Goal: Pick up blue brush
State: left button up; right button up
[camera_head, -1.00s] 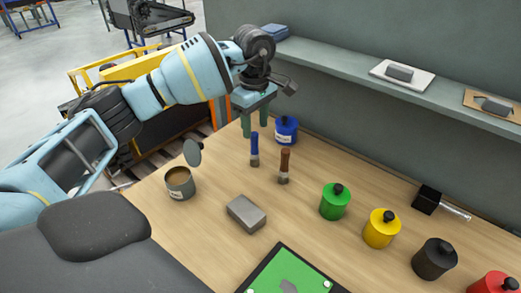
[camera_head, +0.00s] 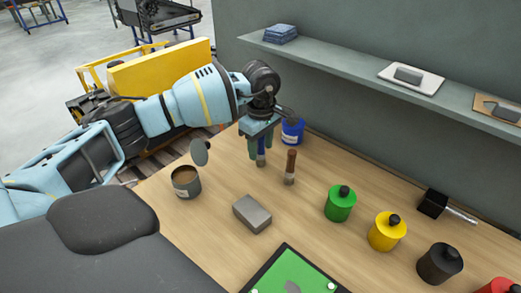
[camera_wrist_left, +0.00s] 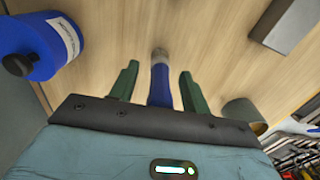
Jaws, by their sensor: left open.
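The blue brush (camera_head: 261,160) stands on the wooden table in the head view, partly hidden by my left gripper (camera_head: 260,152). In the left wrist view the blue brush (camera_wrist_left: 160,80) lies between the two green fingers of my open left gripper (camera_wrist_left: 157,82), with a gap on each side. Its blue handle points toward the palm and its grey end points away. My right gripper is not in view.
A brown brush (camera_head: 290,167) stands just right of the blue one. A blue pot (camera_head: 292,131) is close behind, an open tin (camera_head: 186,181) is to the left, and a grey block (camera_head: 252,213) is in front. Green (camera_head: 340,203) and yellow pots (camera_head: 386,231) stand to the right.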

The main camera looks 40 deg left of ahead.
pick_arm(q)
jog(key=shift+f, duration=0.3)
grip_shut()
jog(key=shift+r, duration=0.1)
jog(key=shift+r, duration=0.7)
notch_tip(320, 180, up, 2)
jog(key=shift+s+r, duration=0.1)
jog(key=shift+s, duration=0.05)
jog(key=s+r+b, duration=0.1)
jog(key=s, duration=1.4)
jog(key=shift+s+r, duration=0.15)
jog(key=shift+s, duration=0.2)
